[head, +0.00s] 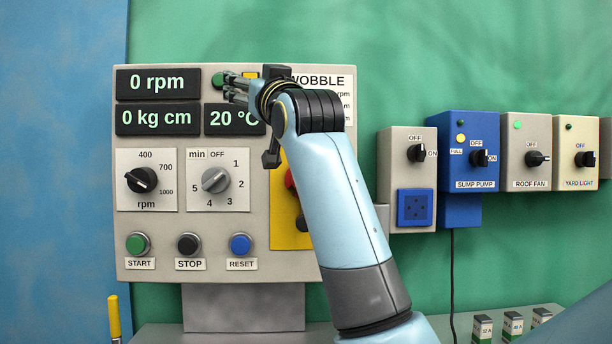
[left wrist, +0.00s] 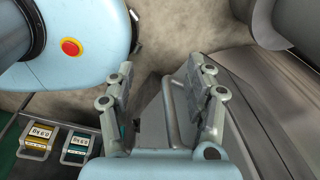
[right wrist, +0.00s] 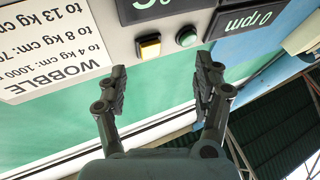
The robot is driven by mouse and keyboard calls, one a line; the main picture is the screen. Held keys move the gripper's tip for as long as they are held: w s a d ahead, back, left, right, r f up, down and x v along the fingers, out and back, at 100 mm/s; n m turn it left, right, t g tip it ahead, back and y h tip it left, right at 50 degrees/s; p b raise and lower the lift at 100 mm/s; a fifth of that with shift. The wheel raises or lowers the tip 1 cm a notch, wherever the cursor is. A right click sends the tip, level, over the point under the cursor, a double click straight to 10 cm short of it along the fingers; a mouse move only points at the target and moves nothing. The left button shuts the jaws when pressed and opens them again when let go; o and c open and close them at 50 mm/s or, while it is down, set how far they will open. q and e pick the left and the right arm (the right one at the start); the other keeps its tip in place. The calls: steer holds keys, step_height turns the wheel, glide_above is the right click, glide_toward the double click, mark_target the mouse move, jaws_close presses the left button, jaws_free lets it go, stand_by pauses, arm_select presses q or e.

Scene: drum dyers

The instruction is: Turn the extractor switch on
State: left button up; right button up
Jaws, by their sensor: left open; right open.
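No label reading "extractor" is legible. A grey control panel (head: 190,270) with displays, dials and buttons fills the left of the head view. A yellow plate (head: 285,238) with a red part (head: 290,182) is mostly hidden behind my right arm. An unlabelled grey switch box (head: 400,180) has a black OFF/ON knob (head: 417,153). My right gripper (head: 229,88) is open and empty near the panel top, by a green lamp (head: 219,79); the right wrist view shows its parted fingers (right wrist: 162,68). My left gripper (left wrist: 160,64) is open and empty, outside the head view.
Right of my arm are the sump pump (head: 460,125), roof fan (head: 520,122) and yard light (head: 565,130) boxes. Small labelled blocks (head: 513,322) stand low at the right. A yellow handle (head: 114,316) is at lower left. Green wall is clear above the boxes.

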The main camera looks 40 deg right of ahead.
steer(key=s+d+f+n+g+h+p, duration=0.1)
steer(key=s+d+f+h+p, duration=0.1)
steer(key=s+f+p, duration=0.4)
steer(key=s+d+f+h+p, duration=0.15)
steer(key=f+p, duration=0.25)
steer(key=f, duration=0.4)
steer(key=s+d+f+n+g+h+p, duration=0.1)
steer(key=s+d+f+h+p, duration=0.1)
steer(key=s+f+p, duration=0.4)
steer(key=shift+y, duration=0.25)
steer(key=x, duration=0.8)
steer(key=f+x, duration=0.1)
steer(key=x, duration=0.3)
steer(key=shift+w+f, duration=0.1)
steer(key=shift+w, duration=0.2)
steer(key=shift+s+a, duration=0.1)
steer(key=c, duration=1.2)
